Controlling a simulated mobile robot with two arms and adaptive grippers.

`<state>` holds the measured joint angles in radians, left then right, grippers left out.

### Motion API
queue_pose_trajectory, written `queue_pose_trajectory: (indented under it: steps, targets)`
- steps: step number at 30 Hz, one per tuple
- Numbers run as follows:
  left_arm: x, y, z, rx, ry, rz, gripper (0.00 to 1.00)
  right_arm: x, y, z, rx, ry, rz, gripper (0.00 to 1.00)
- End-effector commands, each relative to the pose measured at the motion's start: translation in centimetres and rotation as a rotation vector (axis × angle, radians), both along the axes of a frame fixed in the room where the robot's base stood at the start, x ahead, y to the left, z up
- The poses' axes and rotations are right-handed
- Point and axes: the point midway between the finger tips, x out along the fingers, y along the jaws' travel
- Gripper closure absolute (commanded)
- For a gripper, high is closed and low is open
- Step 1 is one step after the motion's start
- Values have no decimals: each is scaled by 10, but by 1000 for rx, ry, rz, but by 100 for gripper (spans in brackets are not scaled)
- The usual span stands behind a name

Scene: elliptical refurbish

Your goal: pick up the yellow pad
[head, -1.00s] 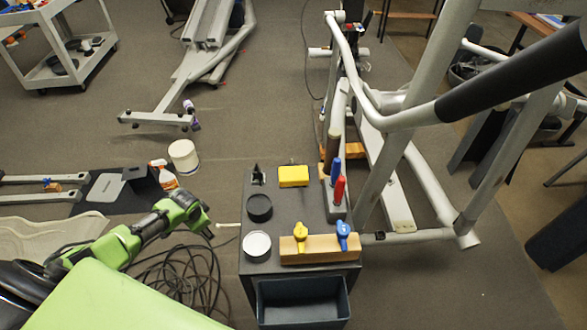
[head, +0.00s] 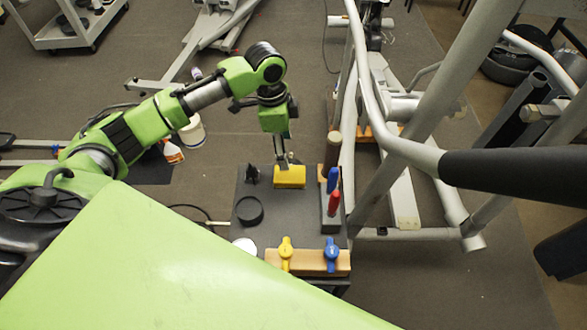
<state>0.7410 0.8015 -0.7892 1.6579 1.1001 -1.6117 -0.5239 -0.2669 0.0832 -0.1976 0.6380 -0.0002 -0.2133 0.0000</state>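The yellow pad (head: 291,179) lies near the far edge of the dark bench top. My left arm reaches in from the left and bends down over it. My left gripper (head: 284,162) points downward with its fingertips at the pad's far upper edge. The fingers look close together at this size, and I cannot tell whether they grip the pad or only hover at it. The pad seems to rest on the bench top. My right gripper is not in view.
The bench top (head: 260,232) also holds a black ring (head: 249,211), a red handle (head: 333,203) and a blue handle (head: 333,179) in a holder, and a wooden block (head: 308,262) with yellow and blue knobs. The exercise machine's grey frame (head: 395,150) rises close on the right.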

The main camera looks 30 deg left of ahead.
Motion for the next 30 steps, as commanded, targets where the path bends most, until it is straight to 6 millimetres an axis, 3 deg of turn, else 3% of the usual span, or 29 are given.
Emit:
queue_pose_trajectory:
  steps: [3,6,8,11,15,19,24,30]
  targets:
    - [0,-3,-25,0,5,2,36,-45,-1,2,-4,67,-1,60]
    - [2,-5,-42,-1,4,4,36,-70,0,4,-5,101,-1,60]
    - [2,-5,-50,-1,1,3,36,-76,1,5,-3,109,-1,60]
    - [3,-6,-58,-1,0,2,36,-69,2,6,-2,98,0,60]
    - [2,-7,-67,0,2,3,36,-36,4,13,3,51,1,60]
    - [1,-9,-85,-1,4,5,36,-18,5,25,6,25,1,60]
    - [3,-11,-107,1,1,4,36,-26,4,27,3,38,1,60]
    - [3,-11,-114,1,-1,3,36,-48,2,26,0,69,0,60]
